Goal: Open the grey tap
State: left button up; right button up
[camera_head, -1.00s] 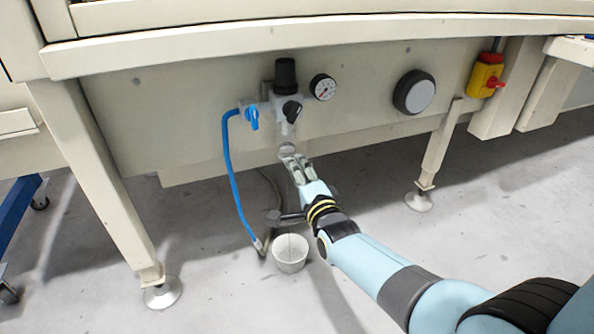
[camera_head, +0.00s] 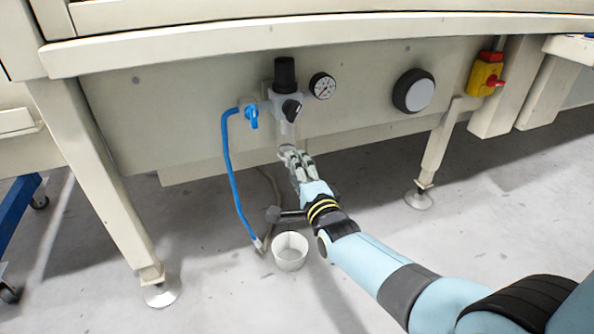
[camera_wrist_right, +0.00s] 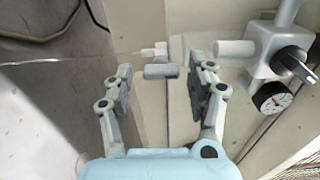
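The grey tap (camera_wrist_right: 160,71) shows in the right wrist view as a small grey cylinder beside a paler stub, below the clear bowl (camera_wrist_right: 234,48) of the air unit. My right gripper (camera_wrist_right: 158,84) is open, with one finger on each side of the tap and gaps between. In the head view my right gripper (camera_head: 292,155) is just under the unit, and its fingers largely hide the tap. My left gripper is not in view.
The air unit has a black knob (camera_head: 285,75), a blue tap (camera_head: 252,117) with a blue hose (camera_head: 229,170), and a gauge (camera_head: 322,86). A white cup (camera_head: 290,262) stands on the floor below. Table legs stand at both sides.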

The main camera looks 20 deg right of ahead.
jog(key=s, duration=1.2)
jog(key=shift+d, duration=0.15)
